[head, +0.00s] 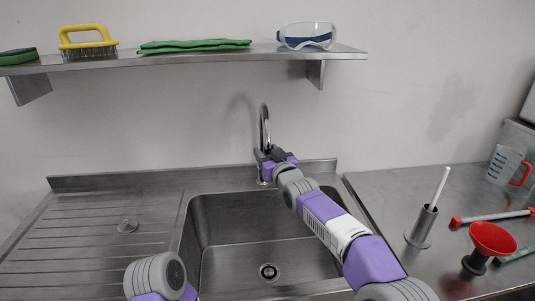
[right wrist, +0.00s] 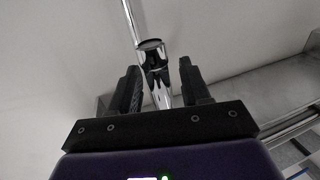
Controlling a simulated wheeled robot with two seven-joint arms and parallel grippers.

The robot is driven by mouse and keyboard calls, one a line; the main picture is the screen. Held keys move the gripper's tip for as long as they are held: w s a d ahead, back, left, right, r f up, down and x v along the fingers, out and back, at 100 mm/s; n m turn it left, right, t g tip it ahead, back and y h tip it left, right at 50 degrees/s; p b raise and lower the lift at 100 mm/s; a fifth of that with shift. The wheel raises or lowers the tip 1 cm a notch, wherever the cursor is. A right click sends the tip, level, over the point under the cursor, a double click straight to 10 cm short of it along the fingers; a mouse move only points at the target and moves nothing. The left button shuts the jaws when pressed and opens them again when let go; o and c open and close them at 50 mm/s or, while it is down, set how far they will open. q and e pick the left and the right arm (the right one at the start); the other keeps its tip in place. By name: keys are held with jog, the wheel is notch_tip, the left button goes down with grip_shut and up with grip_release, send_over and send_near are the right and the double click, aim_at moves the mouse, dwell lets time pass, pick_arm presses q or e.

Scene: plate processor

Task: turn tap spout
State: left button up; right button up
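The tap (head: 264,122) is a chrome post with a thin curved spout, standing behind the sink (head: 205,262). In the right wrist view the tap (right wrist: 158,62) rises between the two dark fingers of my right gripper (right wrist: 162,88). The fingers are apart, one on each side of the metal, with narrow gaps showing; I cannot tell whether either touches it. In the head view my right gripper (head: 268,155) is at the lower part of the tap and hides some of it. Part of my left arm shows at the bottom left, but its gripper is out of view.
A shelf (head: 200,60) above holds a yellow brush (head: 88,41), green cloth (head: 195,45) and goggles (head: 306,36). The ribbed drainboard at left is mostly clear.

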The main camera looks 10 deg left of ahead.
jog(key=shift+s, duration=0.1)
jog(key=v, duration=0.7)
jog(key=shift+b, duration=0.35)
jog(key=shift+s+d, duration=0.15)
